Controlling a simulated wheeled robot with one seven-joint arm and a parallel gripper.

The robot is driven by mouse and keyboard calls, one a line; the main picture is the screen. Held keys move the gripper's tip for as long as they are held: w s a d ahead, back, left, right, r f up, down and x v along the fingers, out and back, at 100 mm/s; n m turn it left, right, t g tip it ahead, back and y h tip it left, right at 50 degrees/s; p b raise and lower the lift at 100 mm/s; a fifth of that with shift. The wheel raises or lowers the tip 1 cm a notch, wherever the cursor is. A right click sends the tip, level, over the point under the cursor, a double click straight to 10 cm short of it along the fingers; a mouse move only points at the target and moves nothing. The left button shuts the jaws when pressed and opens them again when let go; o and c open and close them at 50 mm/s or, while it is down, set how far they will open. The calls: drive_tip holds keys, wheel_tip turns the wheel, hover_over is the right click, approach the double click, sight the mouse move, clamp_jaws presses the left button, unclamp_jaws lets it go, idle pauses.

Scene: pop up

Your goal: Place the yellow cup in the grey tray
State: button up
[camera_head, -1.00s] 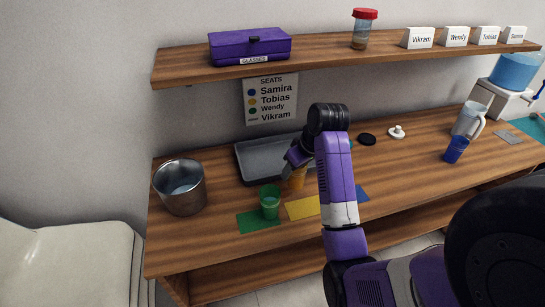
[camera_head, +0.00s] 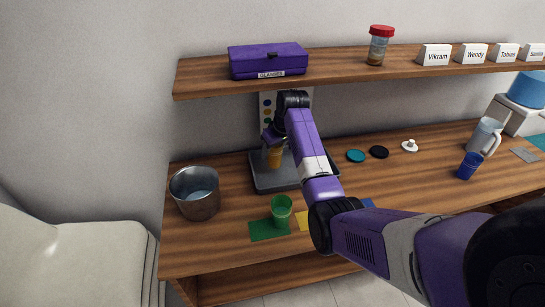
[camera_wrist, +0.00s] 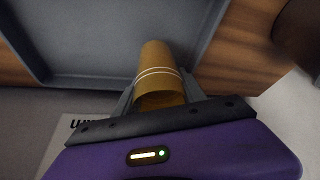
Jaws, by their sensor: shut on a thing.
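The yellow cup (camera_head: 273,157) is in my gripper (camera_head: 272,140), which is shut on it. In the head view the cup is over the grey tray (camera_head: 262,181), which lies at the back of the table. In the wrist view the cup (camera_wrist: 160,72) sits between the two fingers (camera_wrist: 160,98), with white stripes around it, and the grey tray (camera_wrist: 100,80) shows behind it. I cannot tell exactly how high the cup is above the tray floor. My arm hides the right part of the tray.
A green cup (camera_head: 281,211) stands on a green mat (camera_head: 262,231). A metal bucket (camera_head: 195,193) is left of the tray. A yellow mat (camera_head: 303,221) is partly hidden by my arm. A shelf (camera_head: 340,72) with a purple glasses case (camera_head: 267,61) runs above.

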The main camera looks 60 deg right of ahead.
sight(272, 158)
drive_tip(key=shift+f+p, duration=0.5)
drive_tip(key=shift+f, duration=1.3)
drive_tip(key=shift+f, duration=0.2)
drive_tip(key=o, duration=1.5)
drive_tip(key=shift+r, duration=0.1)
drive_tip(key=shift+r, duration=0.45)
drive_tip(key=v, duration=0.2)
drive_tip(key=shift+s+a+r, duration=0.1)
drive_tip(key=shift+s+r, duration=0.1)
drive_tip(key=shift+r, duration=0.05)
drive_tip(key=s+a, duration=0.1)
drive_tip(key=s, duration=0.2)
drive_tip(key=s+a+b, duration=0.1)
drive_tip(key=s+a, duration=0.1)
drive_tip(key=s, duration=0.2)
drive_tip(key=s+a, duration=0.2)
drive_tip(key=s, duration=0.1)
drive_tip(key=shift+s+a+f+b, duration=0.1)
drive_tip(key=shift+s+a+b, duration=0.15)
drive_tip(key=shift+s+b, duration=0.1)
